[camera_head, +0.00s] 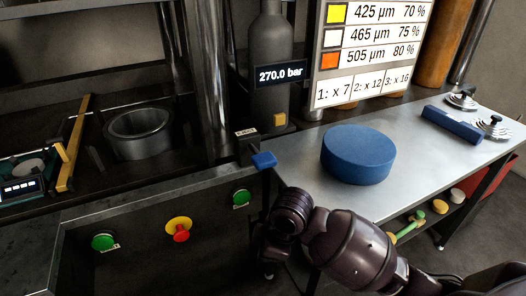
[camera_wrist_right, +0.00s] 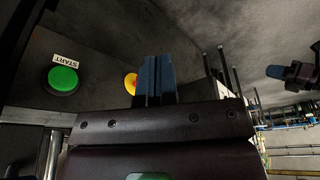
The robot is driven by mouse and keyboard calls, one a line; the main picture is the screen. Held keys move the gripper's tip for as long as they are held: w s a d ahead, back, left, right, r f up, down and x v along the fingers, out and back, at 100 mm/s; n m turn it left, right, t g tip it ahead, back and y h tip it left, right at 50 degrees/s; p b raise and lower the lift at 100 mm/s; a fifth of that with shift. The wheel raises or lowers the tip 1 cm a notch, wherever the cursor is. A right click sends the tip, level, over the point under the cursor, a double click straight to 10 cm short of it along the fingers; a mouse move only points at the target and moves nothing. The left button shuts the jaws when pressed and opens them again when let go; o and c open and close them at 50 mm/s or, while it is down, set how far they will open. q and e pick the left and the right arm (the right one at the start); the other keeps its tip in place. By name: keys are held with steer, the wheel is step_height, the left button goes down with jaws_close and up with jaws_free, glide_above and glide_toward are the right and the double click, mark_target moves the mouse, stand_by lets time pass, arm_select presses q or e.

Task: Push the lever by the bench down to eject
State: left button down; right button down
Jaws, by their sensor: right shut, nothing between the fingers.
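The lever's blue handle (camera_head: 264,160) sticks out beside a small dark labelled block, at the left end of the metal bench (camera_head: 300,170). My right arm comes in from the lower right in the head view, its wrist below the lever; its fingertips are hidden there. In the right wrist view my right gripper (camera_wrist_right: 154,62) is shut and empty, its blue fingers together in front of the button panel. The lever cannot be made out in that view. A dark piece with a blue tip (camera_wrist_right: 280,72) at its right edge may be my left gripper; its jaws are unclear.
A blue disc (camera_head: 358,154) and a blue bar (camera_head: 452,122) rest on the bench. The front panel carries green buttons (camera_head: 241,197) (camera_head: 103,242) and a red-and-yellow button (camera_head: 180,231). A grey cylinder (camera_head: 270,62) stands behind the 270.0 bar display (camera_head: 280,74).

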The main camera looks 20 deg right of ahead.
steer(key=w+r+n, duration=0.3)
steer(key=w+r, duration=0.1)
steer(key=w, duration=0.2)
steer(key=n+g+h, duration=0.2)
steer(key=n+h, duration=0.1)
glide_toward(263, 158)
step_height(263, 158, down, 7)
steer(key=shift+s+d+f+b, duration=0.15)
steer(key=shift+f+b, duration=0.1)
steer(key=shift+b, duration=0.85)
